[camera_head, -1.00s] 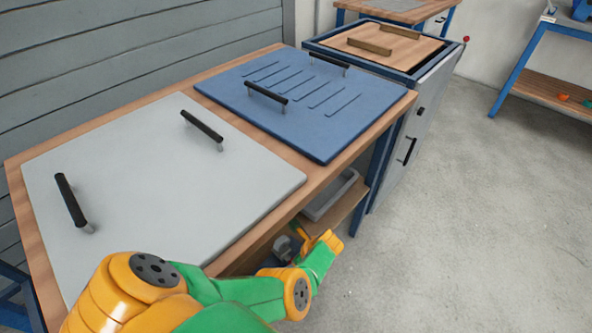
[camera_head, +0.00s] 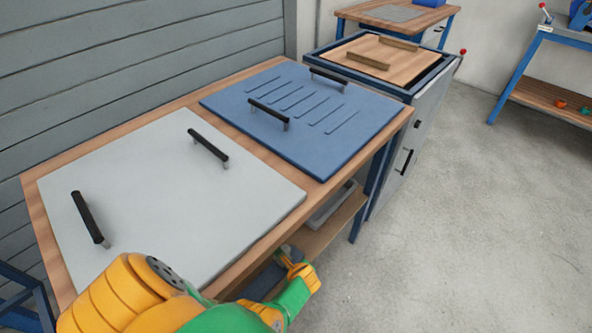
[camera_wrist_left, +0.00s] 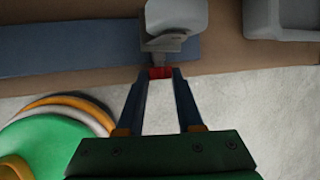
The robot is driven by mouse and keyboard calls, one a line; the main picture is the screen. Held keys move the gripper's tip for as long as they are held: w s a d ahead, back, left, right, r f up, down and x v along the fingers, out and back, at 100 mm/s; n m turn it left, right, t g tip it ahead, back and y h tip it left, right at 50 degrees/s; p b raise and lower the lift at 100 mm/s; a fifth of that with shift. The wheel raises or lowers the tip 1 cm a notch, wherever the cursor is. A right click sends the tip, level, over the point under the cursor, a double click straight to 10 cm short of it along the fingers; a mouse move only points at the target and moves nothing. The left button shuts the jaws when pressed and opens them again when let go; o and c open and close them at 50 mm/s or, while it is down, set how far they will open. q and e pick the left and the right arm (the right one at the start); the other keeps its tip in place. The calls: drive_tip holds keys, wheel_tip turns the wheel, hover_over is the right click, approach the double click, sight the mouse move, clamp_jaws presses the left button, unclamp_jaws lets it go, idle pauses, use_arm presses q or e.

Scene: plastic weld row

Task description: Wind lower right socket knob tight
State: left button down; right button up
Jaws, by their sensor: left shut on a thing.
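In the left wrist view, a small red knob (camera_wrist_left: 160,72) sits on the near side of a grey fitting (camera_wrist_left: 174,28). The fitting stands at the front edge of the lower shelf, against a blue strip (camera_wrist_left: 70,42). My left gripper (camera_wrist_left: 160,76) has its two dark fingers closed on the red knob from the front. In the head view my left arm reaches down below the bench's front edge, and the knob and fitting cannot be made out there. My right gripper is in neither view.
The bench above carries a grey panel (camera_head: 150,205) and a blue slotted panel (camera_head: 330,135), both with black handles. A grey tray (camera_wrist_left: 285,18) is on the lower shelf, to the right of the fitting. Open concrete floor (camera_head: 450,230) lies in front.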

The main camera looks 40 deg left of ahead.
use_arm(q)
drive_tip(key=shift+s+f+t, duration=0.2)
drive_tip(key=shift+s+t, duration=0.05)
drive_tip(key=shift+t, duration=0.55)
drive_tip(key=shift+n+t+b, duration=0.3)
drive_tip(key=shift+t+b, duration=0.2)
drive_tip(key=shift+r, duration=0.1)
drive_tip(key=c, duration=0.6)
unclamp_jaws()
drive_tip(key=shift+a, duration=0.1)
drive_tip(key=shift+o, duration=0.2)
